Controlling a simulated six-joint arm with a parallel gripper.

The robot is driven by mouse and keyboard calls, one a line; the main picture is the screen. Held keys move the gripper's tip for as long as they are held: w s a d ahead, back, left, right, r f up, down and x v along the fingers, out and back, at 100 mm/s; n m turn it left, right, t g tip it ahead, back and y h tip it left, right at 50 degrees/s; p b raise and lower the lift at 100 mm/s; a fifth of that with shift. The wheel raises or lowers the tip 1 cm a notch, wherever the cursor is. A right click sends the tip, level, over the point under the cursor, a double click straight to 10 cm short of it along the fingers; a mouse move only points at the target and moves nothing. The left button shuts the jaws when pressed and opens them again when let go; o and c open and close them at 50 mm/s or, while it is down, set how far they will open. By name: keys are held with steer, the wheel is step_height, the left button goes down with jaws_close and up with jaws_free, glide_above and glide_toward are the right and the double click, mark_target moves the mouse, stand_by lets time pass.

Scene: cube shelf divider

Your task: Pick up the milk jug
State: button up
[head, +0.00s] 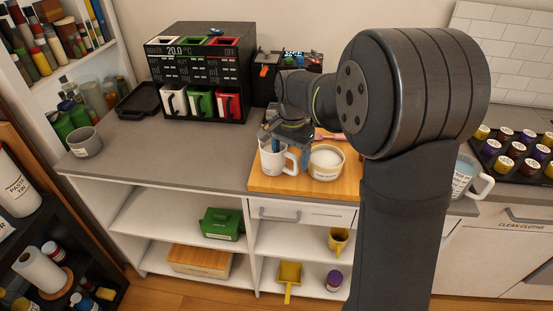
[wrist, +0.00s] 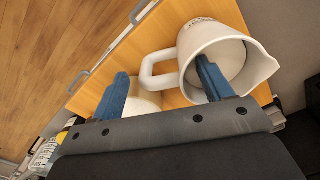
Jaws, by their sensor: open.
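The white milk jug (head: 271,163) stands upright on a wooden board, its handle on the right in the head view. In the wrist view the jug (wrist: 232,32) shows its open mouth, a spout at right and a looped handle (wrist: 147,68) at left. My gripper (wrist: 162,67) is open above it, with the handle between the fingers. One blue finger overlaps the jug's mouth; the other is on the handle's outer side, over a white bowl. In the head view my gripper (head: 288,138) is just above the jug. Whether the fingers touch it is unclear.
The white bowl (head: 327,161) stands close beside the handle on the wooden board (head: 262,184). A black rack with coloured containers (head: 200,70) stands behind at left. A grey cup (head: 84,142) is far left. The grey counter (head: 190,155) between is clear.

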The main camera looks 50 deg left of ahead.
steer(key=f, duration=0.4)
steer(key=shift+w+f, duration=0.1)
steer(key=shift+w, duration=0.1)
steer(key=c, duration=1.1)
